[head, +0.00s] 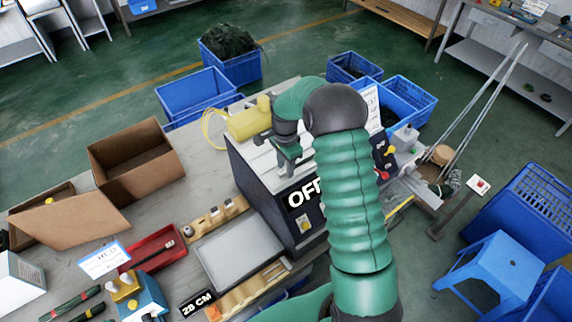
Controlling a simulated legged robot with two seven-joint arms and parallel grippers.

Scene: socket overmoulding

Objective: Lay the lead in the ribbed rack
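My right gripper (287,168) hangs over the top of a dark machine box (265,192) marked "OFF"; its fingers are small and partly hidden by my green arm, so I cannot tell whether they are open or what they hold. A yellow cord (212,128) loops beside a yellow cylinder (250,118) on the machine's far left; I cannot tell if this is the lead. A dark piece (156,254) lies in a red tray (133,265). Wooden notched strips (215,216) flank a grey plate (240,250); none is clearly the ribbed rack. My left gripper is out of view.
An open cardboard box (135,160) stands on the bench at left. A blue-and-yellow device (140,300) sits at the front. Blue crates (195,95) stand behind the bench. A metal chute (425,190) and a blue stool (500,265) are at right.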

